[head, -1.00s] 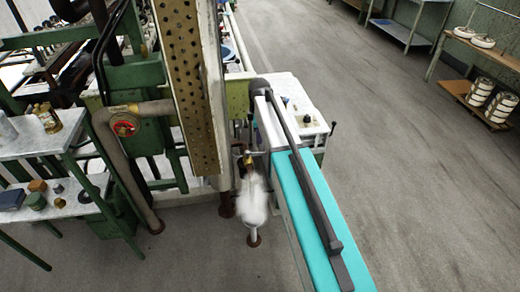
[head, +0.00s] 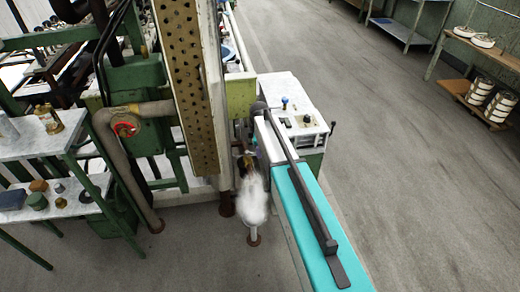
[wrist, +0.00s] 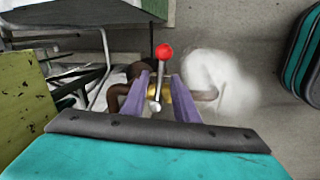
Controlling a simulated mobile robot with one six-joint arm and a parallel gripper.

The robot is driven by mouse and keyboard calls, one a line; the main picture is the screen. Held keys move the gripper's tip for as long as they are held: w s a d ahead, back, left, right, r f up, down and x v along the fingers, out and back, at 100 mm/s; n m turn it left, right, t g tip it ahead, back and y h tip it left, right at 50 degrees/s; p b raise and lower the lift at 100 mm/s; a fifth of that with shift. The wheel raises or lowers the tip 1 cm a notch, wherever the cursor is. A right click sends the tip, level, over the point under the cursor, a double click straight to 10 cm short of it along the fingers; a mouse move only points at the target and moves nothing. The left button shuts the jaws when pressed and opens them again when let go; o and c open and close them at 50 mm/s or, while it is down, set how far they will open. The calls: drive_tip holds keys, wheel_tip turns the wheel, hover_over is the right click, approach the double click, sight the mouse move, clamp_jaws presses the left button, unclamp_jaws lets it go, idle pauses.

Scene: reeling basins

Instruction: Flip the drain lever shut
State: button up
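The drain lever shows in the wrist view as a thin metal rod with a red knob (wrist: 163,51), set by a brass valve body (wrist: 152,88). My gripper (wrist: 161,76) has two lavender fingers, spread apart, with the lever's rod seen between them. I cannot tell whether either finger touches it. White steam (wrist: 222,85) billows just right of the valve and blurs what is behind. In the head view the brass valve (head: 246,162) is small, above the steam (head: 253,203), and my arm hides the lever and fingers.
A green frame with a perforated upright (head: 185,85) stands close left of the valve. A pipe with a red handwheel (head: 124,127) and a shelf of bottles and blocks (head: 50,150) are farther left. A white-topped control box (head: 295,105) stands behind my arm. Open floor lies right.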

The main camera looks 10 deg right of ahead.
clamp_jaws()
idle(1.5)
